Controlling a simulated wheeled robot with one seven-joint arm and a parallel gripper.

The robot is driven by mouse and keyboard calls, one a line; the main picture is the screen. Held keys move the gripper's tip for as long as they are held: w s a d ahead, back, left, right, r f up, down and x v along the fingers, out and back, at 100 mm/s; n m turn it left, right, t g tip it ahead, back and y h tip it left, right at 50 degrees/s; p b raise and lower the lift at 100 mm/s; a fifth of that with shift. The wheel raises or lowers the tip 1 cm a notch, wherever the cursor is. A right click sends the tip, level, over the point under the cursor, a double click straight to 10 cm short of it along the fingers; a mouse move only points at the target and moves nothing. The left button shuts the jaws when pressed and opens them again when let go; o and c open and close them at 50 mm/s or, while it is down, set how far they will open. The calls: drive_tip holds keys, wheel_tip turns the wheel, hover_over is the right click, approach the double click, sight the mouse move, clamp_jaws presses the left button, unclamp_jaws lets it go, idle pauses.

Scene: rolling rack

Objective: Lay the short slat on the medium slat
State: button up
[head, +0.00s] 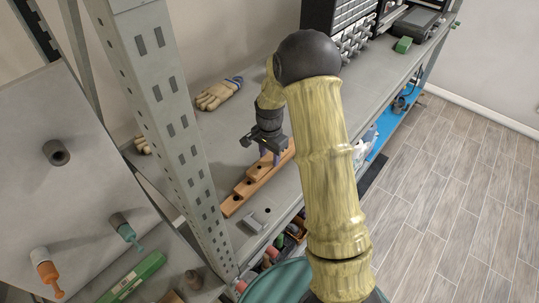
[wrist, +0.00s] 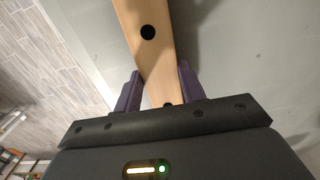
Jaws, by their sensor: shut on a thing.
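The wooden slats form a stepped stack on the grey shelf. The long slat (head: 229,207) is lowest, and the medium slat (head: 243,189) is above it. The short slat (head: 258,171) is uppermost, at my gripper (head: 270,158). My gripper points down, and its purple fingers are shut on the short slat, one on each side. In the wrist view a wooden slat with dark holes (wrist: 156,65) runs between the fingers (wrist: 160,90). The slats line up roughly lengthwise. I cannot tell whether the short slat touches the medium one.
A grey metal post (head: 175,110) stands left of the stack. A small grey block (head: 254,222) lies near the shelf's front edge. Work gloves (head: 219,94) lie further back, and a drawer cabinet (head: 338,22) stands at the far end.

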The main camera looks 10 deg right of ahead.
drive_tip(key=shift+f+b, duration=0.4)
drive_tip(key=shift+f, duration=0.2)
idle(0.3)
drive_tip(key=o, duration=1.1)
drive_tip(key=shift+r, duration=0.15)
wheel_tip(320, 180, up, 17)
drive_tip(key=b, duration=0.3)
drive_tip(key=shift+b, duration=0.4)
drive_tip(key=s+f+n+t, duration=0.1)
drive_tip(key=s+f+n, duration=0.3)
drive_tip(key=s, duration=0.6)
drive_tip(key=s+f+n+t, duration=0.1)
drive_tip(key=s+f+n, duration=0.2)
drive_tip(key=s+n, duration=0.3)
drive_tip(key=s, duration=0.5)
drive_tip(key=shift+f+n+t, duration=0.3)
drive_tip(key=shift+f+n, duration=0.1)
drive_tip(key=shift+a, duration=0.1)
